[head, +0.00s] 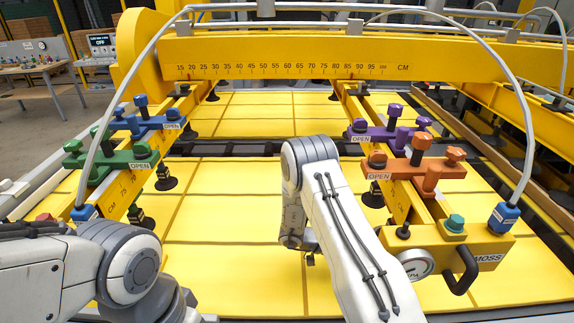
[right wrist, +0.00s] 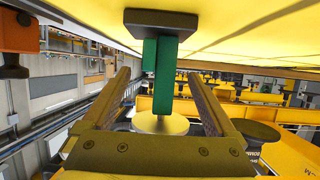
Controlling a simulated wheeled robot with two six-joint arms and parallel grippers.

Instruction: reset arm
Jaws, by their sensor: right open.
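My right arm (head: 325,205) reaches up the middle of the head view, over the yellow panels; its gripper is mostly hidden there. In the right wrist view my right gripper (right wrist: 160,78) is open, with its two fingers wide apart. A green post with a dark square end (right wrist: 163,55) shows between and beyond the fingers, with a gap on both sides. My left arm (head: 110,265) crosses the lower left of the head view, and its gripper is out of the picture. The yellow suction lifter (head: 270,62) spans the head view.
Blue (head: 145,122), green (head: 112,158), purple (head: 385,134) and orange (head: 415,170) clamps labelled OPEN sit on the side rails. A control block with a gauge (head: 405,266), teal knob (head: 455,223) and black lever (head: 461,270) stands right. Yellow panels (head: 230,215) lie below.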

